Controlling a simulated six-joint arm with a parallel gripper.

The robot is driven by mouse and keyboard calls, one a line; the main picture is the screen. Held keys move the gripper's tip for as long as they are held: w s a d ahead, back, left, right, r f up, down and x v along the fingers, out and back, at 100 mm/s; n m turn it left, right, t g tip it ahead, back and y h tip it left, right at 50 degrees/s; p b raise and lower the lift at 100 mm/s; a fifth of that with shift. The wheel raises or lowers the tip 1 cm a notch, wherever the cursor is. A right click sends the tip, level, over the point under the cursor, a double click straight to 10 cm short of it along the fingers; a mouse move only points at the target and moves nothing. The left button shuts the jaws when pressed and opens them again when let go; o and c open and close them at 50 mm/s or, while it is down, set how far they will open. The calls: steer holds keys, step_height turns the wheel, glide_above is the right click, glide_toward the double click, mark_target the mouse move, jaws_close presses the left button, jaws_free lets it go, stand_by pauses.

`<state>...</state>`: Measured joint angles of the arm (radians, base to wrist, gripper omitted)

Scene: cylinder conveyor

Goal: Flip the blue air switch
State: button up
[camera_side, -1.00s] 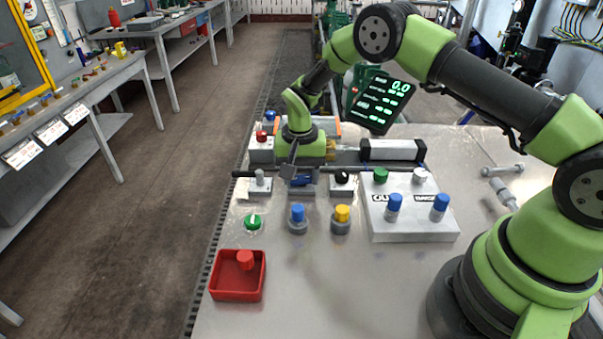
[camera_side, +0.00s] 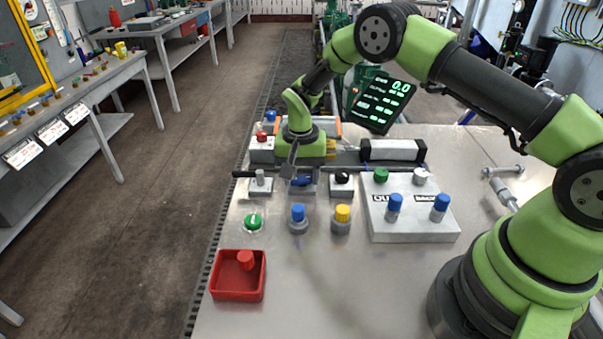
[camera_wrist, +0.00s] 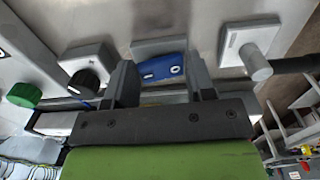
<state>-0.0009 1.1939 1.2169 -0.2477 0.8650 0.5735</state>
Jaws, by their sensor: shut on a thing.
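The blue air switch (camera_side: 302,181) sits on a grey block near the middle of the row of controls. In the wrist view its blue lever (camera_wrist: 162,68) lies slightly tilted across its grey base. My gripper (camera_side: 296,172) reaches down to it from behind. In the wrist view the two dark fingers of my gripper (camera_wrist: 163,76) stand on either side of the blue lever, closed on it. The side view shows the lever partly covered by a finger, and the contact itself is hard to see.
A grey-knob switch (camera_side: 260,179) stands left and a black-knob switch (camera_side: 342,178) right of the blue one. Green, blue and yellow knobs stand in front. A grey control box (camera_side: 412,228) is at right, a red tray (camera_side: 236,293) at front left. The front middle is clear.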

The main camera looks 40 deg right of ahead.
mark_target(301, 180)
steer(key=shift+s+d, duration=0.1)
steer(key=shift+s, duration=0.05)
steer(key=o, duration=0.9)
step_height(301, 180, up, 10)
steer(key=shift+f, duration=0.1)
